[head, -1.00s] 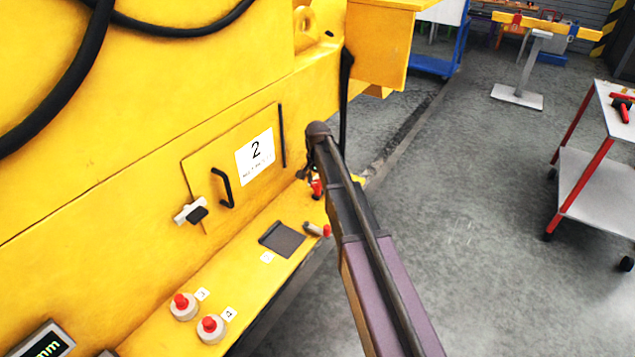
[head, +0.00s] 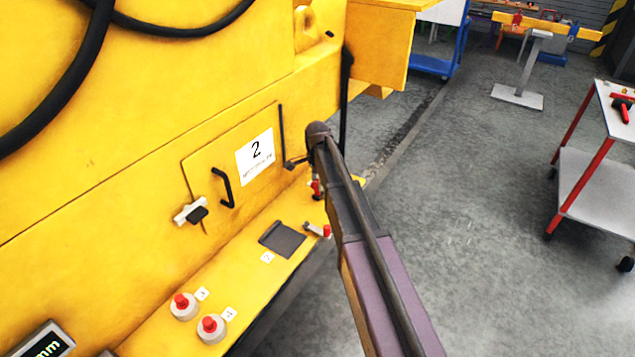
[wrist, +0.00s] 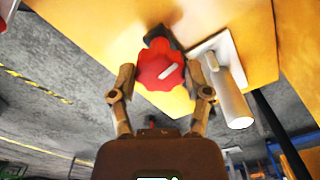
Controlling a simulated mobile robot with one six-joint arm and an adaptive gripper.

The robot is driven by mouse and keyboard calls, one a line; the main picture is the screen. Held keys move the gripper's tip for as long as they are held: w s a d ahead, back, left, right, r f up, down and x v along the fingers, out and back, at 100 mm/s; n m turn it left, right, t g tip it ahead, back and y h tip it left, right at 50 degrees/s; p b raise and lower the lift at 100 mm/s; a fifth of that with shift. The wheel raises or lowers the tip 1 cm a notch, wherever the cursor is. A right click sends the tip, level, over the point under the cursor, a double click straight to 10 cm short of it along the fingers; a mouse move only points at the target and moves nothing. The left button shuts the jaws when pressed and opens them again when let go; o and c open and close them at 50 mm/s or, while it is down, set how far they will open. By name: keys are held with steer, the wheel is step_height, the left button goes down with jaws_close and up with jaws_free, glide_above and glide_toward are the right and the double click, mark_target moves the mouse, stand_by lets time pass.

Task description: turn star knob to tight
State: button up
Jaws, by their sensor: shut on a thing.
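The red star knob (wrist: 158,68) shows in the wrist view, with a pale line mark on its face. It sits on a dark mount at a yellow ledge. My gripper (wrist: 165,84) has one finger on each side of the knob and is shut on it. In the head view a small red part of the knob (head: 316,189) shows at the ledge's far end, beside my dark arm. My arm hides most of the gripper there. I cannot read any tight marking.
A white cylinder on a pale plate (wrist: 232,98) stands close right of the knob in the wrist view. The yellow machine (head: 110,150) has a hatch labelled 2 and red push buttons (head: 210,325) on its ledge. A trolley (head: 600,180) stands right; the floor between is clear.

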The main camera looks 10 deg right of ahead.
stand_by(0.3)
steer(key=o, duration=1.2)
steer(key=shift+n, duration=0.4)
